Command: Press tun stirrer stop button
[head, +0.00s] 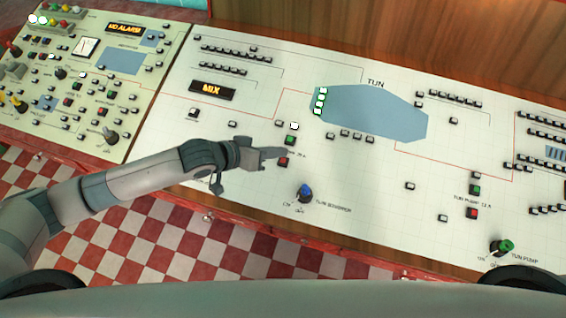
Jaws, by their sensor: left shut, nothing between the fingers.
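The white control panel (240,75) carries a blue-grey tun shape (385,115) under the label TUN. A red button (283,162) sits below a green button (291,140), above a blue-topped knob (305,193) labelled TUN STIRRER. My left gripper (281,153) is shut and empty, its tip over the panel right at the red button, between it and the green one. I cannot tell whether the tip touches the panel. The gripper hides part of the label beside these buttons. My right gripper is not in view.
To the right are another green button (475,189), red button (471,213) and a green knob (502,247) labelled TUN PUMP. An amber MIX display (212,90) is at left. A beige panel (150,60) with knobs and a NO ALARM display adjoins.

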